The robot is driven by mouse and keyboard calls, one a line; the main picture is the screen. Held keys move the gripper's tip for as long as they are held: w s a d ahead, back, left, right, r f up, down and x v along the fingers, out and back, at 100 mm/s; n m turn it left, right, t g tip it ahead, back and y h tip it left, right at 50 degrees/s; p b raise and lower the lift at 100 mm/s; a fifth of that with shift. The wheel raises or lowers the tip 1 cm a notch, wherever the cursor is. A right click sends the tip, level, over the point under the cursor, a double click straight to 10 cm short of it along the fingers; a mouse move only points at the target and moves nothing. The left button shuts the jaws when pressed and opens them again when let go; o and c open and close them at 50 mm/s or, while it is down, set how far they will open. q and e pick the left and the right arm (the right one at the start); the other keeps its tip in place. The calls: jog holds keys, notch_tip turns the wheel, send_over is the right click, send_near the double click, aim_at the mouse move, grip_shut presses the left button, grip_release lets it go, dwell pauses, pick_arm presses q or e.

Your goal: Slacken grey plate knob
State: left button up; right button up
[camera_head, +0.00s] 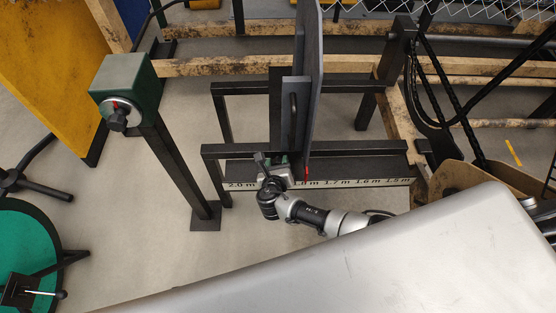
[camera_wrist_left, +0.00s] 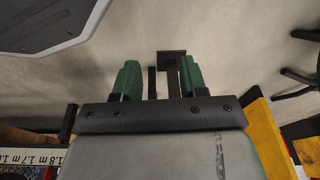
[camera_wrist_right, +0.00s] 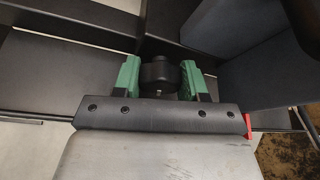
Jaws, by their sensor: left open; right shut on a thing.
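The grey plate (camera_head: 311,80) stands upright on a dark frame beside a measuring scale (camera_head: 335,183). Its round black knob (camera_wrist_right: 158,72) shows between the green fingers of my right gripper (camera_wrist_right: 159,80), which is shut on it. In the head view my right gripper (camera_head: 270,170) is at the foot of the plate's bracket, over the scale's left part, and the knob is hidden there. My left gripper (camera_wrist_left: 159,78) is open with nothing between its fingertips. It is not visible in the head view.
A green box with a dial (camera_head: 123,88) stands on a black post to the left. A green round table (camera_head: 25,245) is at lower left and a yellow panel (camera_head: 50,65) at upper left. Wooden beams (camera_head: 230,65) cross behind. Grey floor lies open between.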

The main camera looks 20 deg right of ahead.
pick_arm(q)
jog(key=shift+s+a+f+p, duration=0.1)
jog(key=shift+s+f+p, duration=0.15)
jog(key=shift+s+f, duration=0.5)
jog(key=shift+s+a+f+p, duration=0.1)
jog(key=shift+s+f+p, duration=0.1)
jog(key=shift+s+f, duration=0.5)
pick_arm(e)
jog(key=shift+n+h, duration=0.4)
jog(key=shift+n, duration=0.3)
pick_arm(q)
jog(key=shift+w+f, duration=0.2)
pick_arm(e)
jog(key=o, duration=0.9)
jog(key=shift+s+a+r, duration=0.15)
jog(key=shift+s, duration=0.1)
pick_arm(q)
jog(key=s+f+p, duration=0.1)
jog(key=s+f, duration=0.1)
jog(key=s, duration=0.2)
jog(key=s+a+f+g+p, duration=0.1)
jog(key=s+f+p, duration=0.1)
jog(key=s, duration=0.3)
jog(key=shift+s+a+f, duration=0.25)
jog(key=shift+a+f, duration=0.05)
jog(key=shift+f, duration=0.4)
pick_arm(e)
jog(key=v, duration=1)
